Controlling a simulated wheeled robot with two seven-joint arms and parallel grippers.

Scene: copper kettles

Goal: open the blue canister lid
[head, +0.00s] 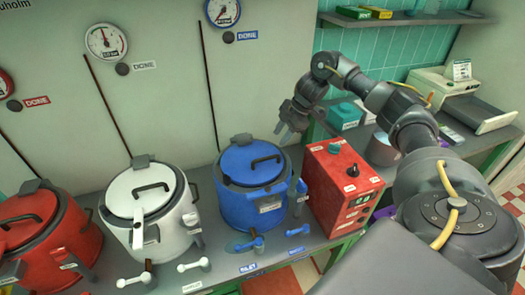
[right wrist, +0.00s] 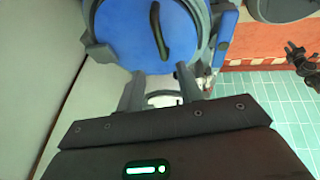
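The blue canister (head: 245,205) stands on the counter between the white canister and the red box. Its blue lid (head: 240,158), with a dark curved handle (head: 266,160), sits on top and looks closed. My right gripper (head: 284,128) is above and behind the lid's right side, apart from it. In the right wrist view, its two fingers (right wrist: 160,92) are spread with a gap between them. The blue lid (right wrist: 135,35) and its dark handle (right wrist: 157,30) show beyond the fingertips. My left gripper is not seen in the head view.
A white canister (head: 172,212) and a red canister (head: 75,237) stand to the left. A red box (head: 342,185) with a teal knob stands close on the right. Gauges hang on the back wall. Small levers (head: 257,240) line the counter's front.

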